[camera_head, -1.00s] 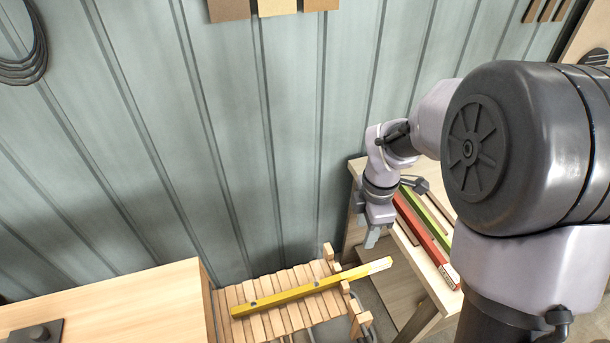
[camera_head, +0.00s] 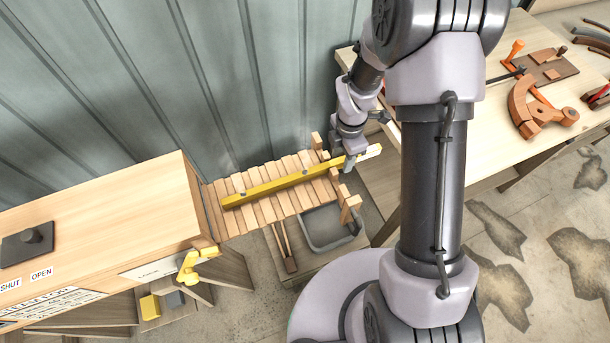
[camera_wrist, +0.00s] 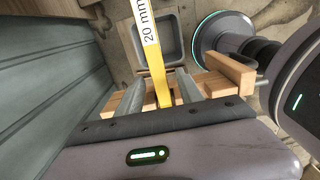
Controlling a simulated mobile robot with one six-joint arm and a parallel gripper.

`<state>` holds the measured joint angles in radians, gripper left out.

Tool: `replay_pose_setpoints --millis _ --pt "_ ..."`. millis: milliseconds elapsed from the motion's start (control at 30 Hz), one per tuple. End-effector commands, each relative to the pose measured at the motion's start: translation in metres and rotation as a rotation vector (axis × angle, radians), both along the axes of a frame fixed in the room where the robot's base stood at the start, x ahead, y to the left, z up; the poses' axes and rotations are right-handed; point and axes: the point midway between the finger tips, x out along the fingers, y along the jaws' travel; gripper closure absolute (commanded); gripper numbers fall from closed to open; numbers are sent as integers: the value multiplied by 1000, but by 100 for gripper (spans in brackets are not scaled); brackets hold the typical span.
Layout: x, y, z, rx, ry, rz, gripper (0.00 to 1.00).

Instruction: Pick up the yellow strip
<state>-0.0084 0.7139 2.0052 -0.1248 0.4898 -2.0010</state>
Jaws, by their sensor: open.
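The yellow strip (camera_head: 275,187) lies across the wooden slats, its pale labelled end sticking out to the right. In the wrist view the yellow strip (camera_wrist: 157,75) runs between my two fingers, and its white end reads "20 mm". My gripper (camera_head: 347,165) is at the right part of the strip, near the pale end. In the wrist view my gripper (camera_wrist: 158,92) is open, with one finger on each side of the strip and a gap to each. Part of the strip near the gripper is hidden in the head view.
The slatted rack (camera_head: 262,212) has upright wooden posts (camera_head: 347,207) at its right end. A grey tray (camera_head: 325,228) sits below. A wooden cabinet (camera_head: 110,215) stands left, a workbench (camera_head: 490,130) right. The panelled wall (camera_head: 240,80) is close behind.

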Motion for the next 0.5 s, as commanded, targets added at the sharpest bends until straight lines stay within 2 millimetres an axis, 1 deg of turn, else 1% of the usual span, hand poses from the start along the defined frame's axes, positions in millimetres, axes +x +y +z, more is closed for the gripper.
replay_pose_setpoints --millis 133,167,200,367,400,500 --pt "0 0 1 0 -1 0 56" --pt "0 0 1 0 -1 0 58" --pt "0 0 1 0 -1 0 66" --pt "0 0 1 0 -1 0 98" --pt "0 0 1 0 -1 0 100" --pt "0 0 1 0 -1 0 100"
